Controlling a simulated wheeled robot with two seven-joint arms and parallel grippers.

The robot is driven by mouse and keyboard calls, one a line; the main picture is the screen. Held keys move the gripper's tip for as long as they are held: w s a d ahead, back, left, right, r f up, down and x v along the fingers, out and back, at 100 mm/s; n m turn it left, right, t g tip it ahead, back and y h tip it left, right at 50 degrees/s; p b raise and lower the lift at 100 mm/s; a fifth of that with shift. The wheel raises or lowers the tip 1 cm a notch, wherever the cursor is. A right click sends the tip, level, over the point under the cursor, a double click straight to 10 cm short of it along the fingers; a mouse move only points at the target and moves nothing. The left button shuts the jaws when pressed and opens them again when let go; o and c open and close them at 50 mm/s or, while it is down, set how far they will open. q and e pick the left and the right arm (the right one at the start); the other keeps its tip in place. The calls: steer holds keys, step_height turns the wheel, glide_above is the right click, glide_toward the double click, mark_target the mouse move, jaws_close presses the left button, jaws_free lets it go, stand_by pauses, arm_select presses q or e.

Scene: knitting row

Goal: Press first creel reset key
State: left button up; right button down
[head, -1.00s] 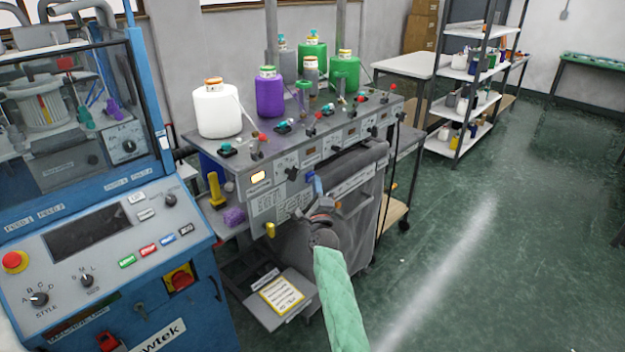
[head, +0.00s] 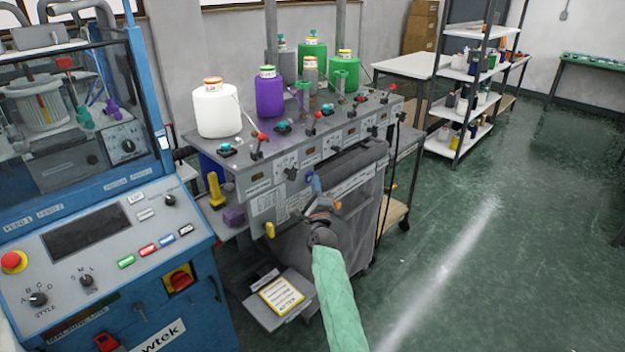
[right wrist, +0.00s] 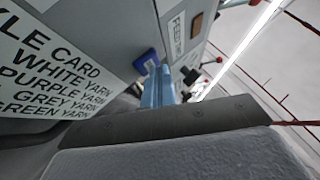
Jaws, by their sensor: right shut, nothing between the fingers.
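The creel (head: 232,172) is a grey bench with yarn cones on top and a row of small panels along its front edge. Its first front panel carries a window (head: 258,187), which is dark. A dark key-like part (head: 291,173) sits beside it. My right gripper (head: 313,180) is in front of the creel front, its blue fingers shut and empty. In the right wrist view the fingers (right wrist: 160,85) point up close to a dark blue square part (right wrist: 145,60), perhaps the reset key. I cannot tell if they touch. My left gripper is not in view.
A blue control machine (head: 110,235) stands at left. White (head: 217,110), purple (head: 269,95) and green (head: 344,72) cones stand on the creel. Open floor (head: 480,240) lies at right.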

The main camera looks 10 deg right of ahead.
steer(key=shift+s, duration=0.25)
steer(key=s+d, duration=0.1)
steer(key=s, duration=0.1)
steer(key=s+d+p, duration=0.1)
steer(key=s+d, duration=0.1)
steer(key=shift+s+d, duration=0.3)
steer(key=shift+s, duration=0.05)
stand_by(0.3)
stand_by(0.6)
